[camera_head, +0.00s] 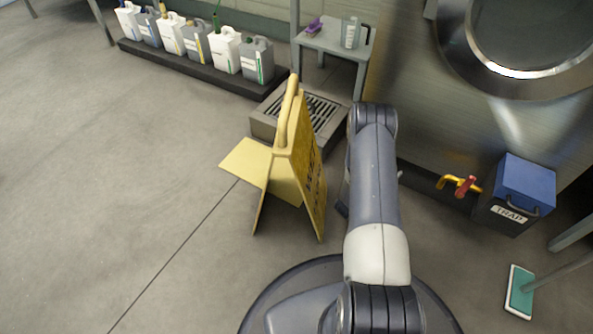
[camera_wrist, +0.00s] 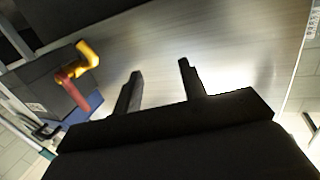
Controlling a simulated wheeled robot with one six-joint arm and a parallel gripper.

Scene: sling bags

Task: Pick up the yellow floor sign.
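The yellow floor sign (camera_head: 308,170) stands upright and spread open on the floor, left of my arm in the head view. It has a yellow handle at the top and dark lettering on its right panel. It does not show in the wrist view. My gripper (camera_wrist: 160,82) shows in the wrist view with its two dark fingers apart and nothing between them. It faces a shiny metal surface. In the head view my gripper is hidden behind my own arm, so its exact distance from the sign cannot be told.
A floor drain (camera_head: 322,112) lies just behind the sign. Several jugs (camera_head: 226,50) stand on a dark plinth at the back left. A small grey table (camera_head: 334,40) holds bottles. A metal machine (camera_head: 440,120) and a blue-lidded trap box (camera_head: 524,185) stand right. The left floor is clear.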

